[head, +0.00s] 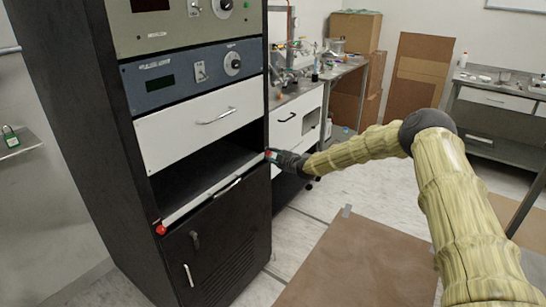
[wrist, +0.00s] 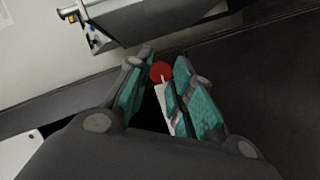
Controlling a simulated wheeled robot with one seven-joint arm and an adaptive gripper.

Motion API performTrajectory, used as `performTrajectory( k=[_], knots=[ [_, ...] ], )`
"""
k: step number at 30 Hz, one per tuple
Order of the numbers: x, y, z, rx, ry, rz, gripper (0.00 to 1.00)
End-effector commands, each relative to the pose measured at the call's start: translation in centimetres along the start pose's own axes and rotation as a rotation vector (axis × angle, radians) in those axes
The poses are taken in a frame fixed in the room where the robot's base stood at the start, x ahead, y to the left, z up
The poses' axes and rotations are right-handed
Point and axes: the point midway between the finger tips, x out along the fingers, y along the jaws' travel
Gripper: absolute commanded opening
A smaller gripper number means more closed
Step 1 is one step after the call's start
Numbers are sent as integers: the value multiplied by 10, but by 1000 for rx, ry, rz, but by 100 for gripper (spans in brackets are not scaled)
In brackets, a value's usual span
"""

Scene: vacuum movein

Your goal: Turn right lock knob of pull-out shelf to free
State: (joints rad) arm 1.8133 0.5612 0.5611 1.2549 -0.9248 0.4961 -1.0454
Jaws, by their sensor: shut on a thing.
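The pull-out shelf (head: 215,188) is a pale-edged panel in the black rack, below a white drawer. A red lock knob (head: 161,230) sits at the shelf's left front corner. In the head view my gripper (head: 270,155) is at the shelf's right front corner, largely covering the right lock knob. In the wrist view the right lock knob (wrist: 160,71) shows as a red disc between the teal finger pads of my gripper (wrist: 158,80). The fingers are shut on it. The knob's exact turn angle cannot be told.
The white drawer (head: 200,122) with its handle is above the shelf opening, and a black cabinet door (head: 215,250) is below. A lab bench (head: 300,110) stands right behind the rack. A brown mat (head: 360,260) lies on the floor at the right.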

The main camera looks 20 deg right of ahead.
Motion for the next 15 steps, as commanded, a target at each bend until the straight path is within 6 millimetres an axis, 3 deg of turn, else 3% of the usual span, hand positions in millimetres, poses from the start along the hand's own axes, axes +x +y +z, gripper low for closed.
performTrajectory(
  k=[15],
  knots=[
    [0, 1, 0, 165, 0, -70, 0]
  ],
)
